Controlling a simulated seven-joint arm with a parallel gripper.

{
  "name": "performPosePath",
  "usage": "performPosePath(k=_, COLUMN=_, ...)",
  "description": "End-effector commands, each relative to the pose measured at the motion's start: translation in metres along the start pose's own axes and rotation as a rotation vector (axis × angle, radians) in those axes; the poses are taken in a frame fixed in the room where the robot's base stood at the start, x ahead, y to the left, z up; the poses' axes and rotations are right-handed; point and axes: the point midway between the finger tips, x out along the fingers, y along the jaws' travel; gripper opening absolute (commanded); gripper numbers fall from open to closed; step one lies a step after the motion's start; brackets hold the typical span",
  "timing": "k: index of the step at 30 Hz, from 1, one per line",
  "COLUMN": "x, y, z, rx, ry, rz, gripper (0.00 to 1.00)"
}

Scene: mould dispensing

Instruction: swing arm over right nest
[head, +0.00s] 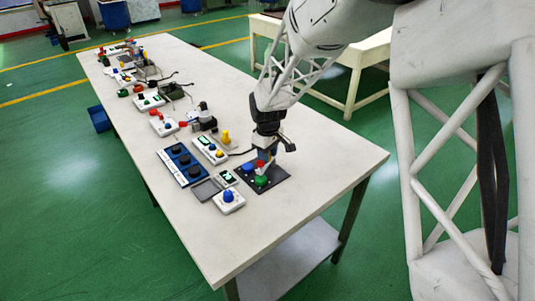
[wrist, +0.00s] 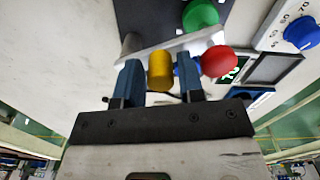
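The swing arm is a pale metal bar (wrist: 170,48) lying across a dark plate (wrist: 170,15) in the wrist view. A red ball (wrist: 219,61) is at its right end, and a yellow cylinder (wrist: 160,71) stands in front of the bar. My gripper (wrist: 160,68) has one blue finger on each side of the yellow cylinder. Only narrow gaps show, and I cannot tell whether the fingers touch it. In the head view my gripper (head: 266,158) is low over the dark plate (head: 275,182), by the red ball (head: 260,165). I cannot make out a right nest.
A green button (wrist: 200,14) is on the plate beyond the bar. The near table top (head: 240,245) is clear.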

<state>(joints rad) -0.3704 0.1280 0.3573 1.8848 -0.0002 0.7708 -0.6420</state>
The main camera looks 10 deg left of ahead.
Motion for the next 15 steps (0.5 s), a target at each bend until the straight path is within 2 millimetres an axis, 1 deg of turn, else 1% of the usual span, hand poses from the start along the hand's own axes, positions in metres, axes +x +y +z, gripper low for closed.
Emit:
performPosePath(k=4, x=-0.001, y=0.000, z=0.000, rx=0.000, ry=0.000, rz=0.000, gripper=0.36)
performPosePath(k=8, x=-0.008, y=0.000, z=0.000, rx=0.000, ry=0.001, rz=0.001, gripper=0.36)
performPosePath(k=15, x=-0.033, y=0.000, z=0.000, rx=0.000, ry=0.001, rz=0.001, gripper=0.36)
